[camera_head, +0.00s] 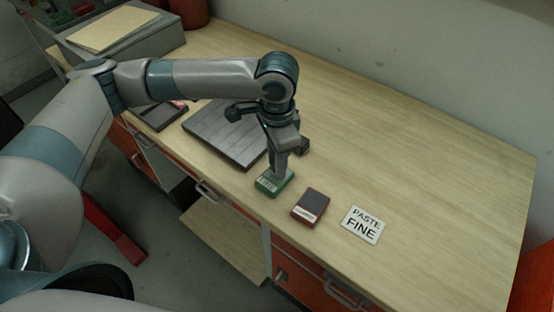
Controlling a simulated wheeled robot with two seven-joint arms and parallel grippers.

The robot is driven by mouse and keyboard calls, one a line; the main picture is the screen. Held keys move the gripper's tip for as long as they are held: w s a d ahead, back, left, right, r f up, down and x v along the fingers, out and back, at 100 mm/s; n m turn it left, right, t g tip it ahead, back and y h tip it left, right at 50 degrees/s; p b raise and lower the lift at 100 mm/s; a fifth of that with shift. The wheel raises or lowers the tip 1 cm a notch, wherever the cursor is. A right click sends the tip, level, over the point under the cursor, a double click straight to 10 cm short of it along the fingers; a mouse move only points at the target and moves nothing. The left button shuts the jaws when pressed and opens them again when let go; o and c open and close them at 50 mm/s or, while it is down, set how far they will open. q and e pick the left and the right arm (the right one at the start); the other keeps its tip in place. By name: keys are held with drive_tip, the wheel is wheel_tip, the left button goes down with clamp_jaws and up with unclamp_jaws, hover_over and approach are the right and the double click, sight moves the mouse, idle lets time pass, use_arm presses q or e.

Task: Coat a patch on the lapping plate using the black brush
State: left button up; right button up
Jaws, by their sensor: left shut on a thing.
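The lapping plate appears to be the dark grey grooved slab (214,130) left of my left gripper, near the front edge of the bench. My left gripper (277,172) points down, with its tips at a small green block with a pale label (267,186). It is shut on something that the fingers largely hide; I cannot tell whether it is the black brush. No brush can be clearly made out. A dark block-like shape (304,146) shows just right of the gripper; I cannot tell what it is. My right gripper is not in view.
A dark red block with a grey top (311,205) lies right of the green one, then a white "PASTE FINE" card (361,224). A dark shallow tray (160,117) is left of the slab. A grey box (125,40) stands far left. The bench's right side is clear.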

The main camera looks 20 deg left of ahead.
use_arm(q)
drive_tip(key=shift+f, duration=0.2)
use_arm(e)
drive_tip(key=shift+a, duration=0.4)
use_arm(q)
drive_tip(key=shift+f, duration=0.15)
drive_tip(key=shift+f, duration=0.1)
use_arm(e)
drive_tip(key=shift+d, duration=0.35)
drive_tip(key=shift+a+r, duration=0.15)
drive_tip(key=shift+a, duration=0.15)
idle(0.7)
use_arm(q)
drive_tip(key=shift+s+f+p, duration=0.1)
drive_tip(key=shift+p, duration=0.45)
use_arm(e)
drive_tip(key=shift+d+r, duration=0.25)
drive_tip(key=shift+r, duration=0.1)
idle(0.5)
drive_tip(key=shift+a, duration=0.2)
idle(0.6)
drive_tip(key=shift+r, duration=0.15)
